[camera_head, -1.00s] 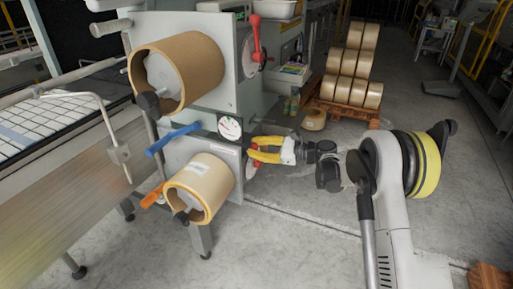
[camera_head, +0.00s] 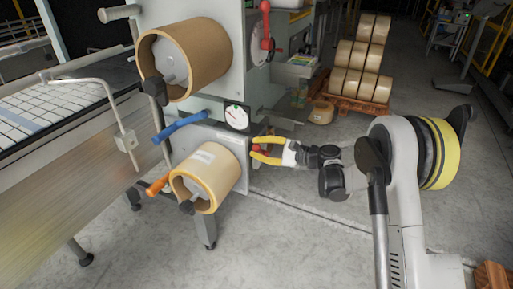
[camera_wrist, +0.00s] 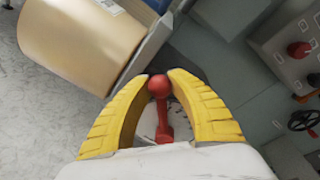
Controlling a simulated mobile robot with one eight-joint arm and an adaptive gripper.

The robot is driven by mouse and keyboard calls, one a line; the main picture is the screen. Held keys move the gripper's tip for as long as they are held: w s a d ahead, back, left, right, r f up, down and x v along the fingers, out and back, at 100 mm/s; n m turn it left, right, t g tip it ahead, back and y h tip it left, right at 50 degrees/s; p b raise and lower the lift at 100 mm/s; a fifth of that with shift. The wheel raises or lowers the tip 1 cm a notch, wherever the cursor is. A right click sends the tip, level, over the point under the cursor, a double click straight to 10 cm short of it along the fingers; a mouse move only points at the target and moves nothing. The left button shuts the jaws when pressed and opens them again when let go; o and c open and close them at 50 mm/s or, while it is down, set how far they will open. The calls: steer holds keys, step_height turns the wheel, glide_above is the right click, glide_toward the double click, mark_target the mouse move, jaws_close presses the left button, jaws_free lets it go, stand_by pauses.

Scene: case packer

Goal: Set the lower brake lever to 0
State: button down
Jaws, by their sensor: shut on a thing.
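The lower brake lever (camera_wrist: 164,122) is red with a round knob. In the wrist view its knob sits between the two yellow fingertips of my gripper (camera_wrist: 159,83), and its shaft runs back between the fingers. In the head view my gripper (camera_head: 254,150) reaches from the right to the lower unit, with the lever's red knob (camera_head: 256,149) just showing between the fingertips. My gripper is shut on the lever. Its scale and the 0 mark are hidden. The upper brake lever (camera_head: 266,25) is red and points upward on its dial.
The lower tape roll (camera_head: 222,160) is left of my gripper, the upper roll (camera_head: 205,55) above it. A pressure gauge (camera_head: 236,117) and a blue handle (camera_head: 180,127) are close by. A pallet of rolls (camera_head: 362,102) stands behind. Floor in front is clear.

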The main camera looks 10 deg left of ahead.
steer(key=c, duration=1.1)
jaws_free()
steer(key=shift+d, duration=0.1)
steer(key=shift+d, duration=0.1)
steer(key=v, duration=1.1)
steer(key=shift+s+d, duration=0.15)
steer(key=shift+d, duration=0.2)
